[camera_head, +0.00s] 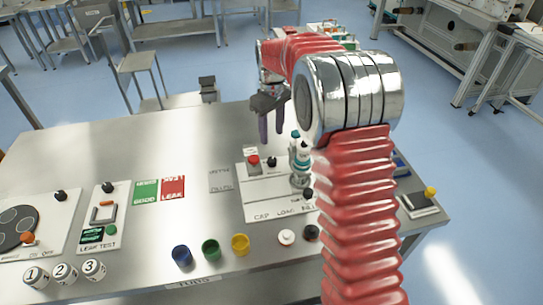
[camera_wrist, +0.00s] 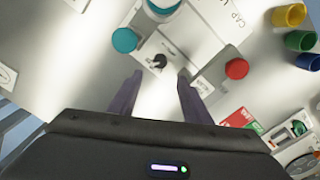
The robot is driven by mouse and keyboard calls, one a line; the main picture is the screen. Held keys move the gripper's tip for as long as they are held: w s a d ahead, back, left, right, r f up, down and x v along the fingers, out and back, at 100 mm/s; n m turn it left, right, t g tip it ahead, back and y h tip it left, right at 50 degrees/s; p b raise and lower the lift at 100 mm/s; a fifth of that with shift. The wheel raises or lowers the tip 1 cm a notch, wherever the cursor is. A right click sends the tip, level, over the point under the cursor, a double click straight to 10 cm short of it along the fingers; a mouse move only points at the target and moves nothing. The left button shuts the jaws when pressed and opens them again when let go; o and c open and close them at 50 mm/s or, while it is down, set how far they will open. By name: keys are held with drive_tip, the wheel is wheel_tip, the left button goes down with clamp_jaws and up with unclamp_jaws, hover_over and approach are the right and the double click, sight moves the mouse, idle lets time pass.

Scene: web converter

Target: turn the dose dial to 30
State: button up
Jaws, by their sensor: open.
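A small black knob (camera_head: 272,162), which looks like the dose dial, stands on the white CAP LOAD FILL panel (camera_head: 262,207), right of a red button (camera_head: 253,161). In the wrist view the black knob (camera_wrist: 159,61) sits on a white plate just beyond the fingertips, roughly centred between them. No number on its scale can be read. My gripper (camera_head: 272,138) is open and empty, fingers pointing down above the knob. Its two dark fingers also show in the wrist view (camera_wrist: 160,79), apart from the knob.
A teal-topped filling fixture (camera_head: 300,160) stands close right of the knob. The red button (camera_wrist: 236,68) is near the right finger. Blue (camera_head: 182,256), green (camera_head: 211,250) and yellow (camera_head: 240,244) cups stand at the table front. The table's back left is clear.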

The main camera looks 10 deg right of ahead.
sight(272, 159)
wheel_tip(272, 159, down, 11)
drive_tip(key=shift+f, duration=0.1)
idle(0.4)
drive_tip(key=shift+c, duration=0.4)
drive_tip(key=c, duration=1)
drive_tip(key=shift+o, duration=0.2)
drive_tip(key=shift+d+m, duration=0.1)
drive_tip(key=shift+m, duration=0.8)
drive_tip(key=o, duration=1)
